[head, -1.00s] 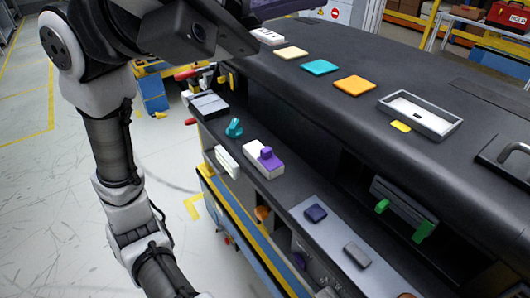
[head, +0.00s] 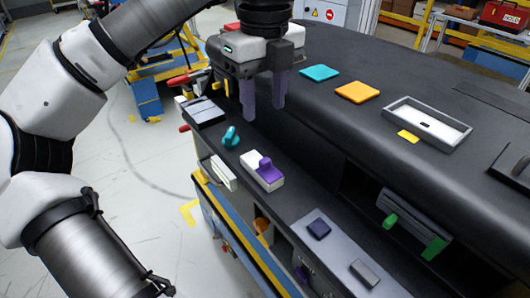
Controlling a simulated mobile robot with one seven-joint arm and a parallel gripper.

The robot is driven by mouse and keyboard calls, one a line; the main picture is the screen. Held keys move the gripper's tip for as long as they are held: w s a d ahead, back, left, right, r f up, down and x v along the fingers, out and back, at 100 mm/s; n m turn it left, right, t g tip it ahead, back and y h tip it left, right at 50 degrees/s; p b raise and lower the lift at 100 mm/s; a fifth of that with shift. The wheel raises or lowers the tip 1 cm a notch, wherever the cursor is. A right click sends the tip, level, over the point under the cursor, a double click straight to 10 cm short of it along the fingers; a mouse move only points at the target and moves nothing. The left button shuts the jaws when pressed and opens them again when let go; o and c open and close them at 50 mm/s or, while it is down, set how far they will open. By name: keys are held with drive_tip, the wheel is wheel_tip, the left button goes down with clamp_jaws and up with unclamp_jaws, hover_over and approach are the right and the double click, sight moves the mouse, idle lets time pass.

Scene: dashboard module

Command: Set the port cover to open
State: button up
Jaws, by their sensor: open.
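My gripper (head: 263,108) points down with its two purple fingers apart and nothing between them. It appears above the dashboard ledge, behind the teal knob (head: 230,137). I cannot tell for sure which part is the port cover. A white block with a raised purple piece (head: 266,167) sits on the ledge, below and apart from the fingers. A white rectangular plate (head: 223,173) sits at the ledge's front edge, left of that block. Whether either is open or shut is unclear.
A dark blue button (head: 319,229) and a grey one (head: 364,273) are at lower right. A green-ended handle (head: 414,222) sits in a recess.

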sight(265, 160)
wheel_tip(265, 160, down, 12)
drive_tip(key=shift+p, duration=0.7)
clamp_jaws()
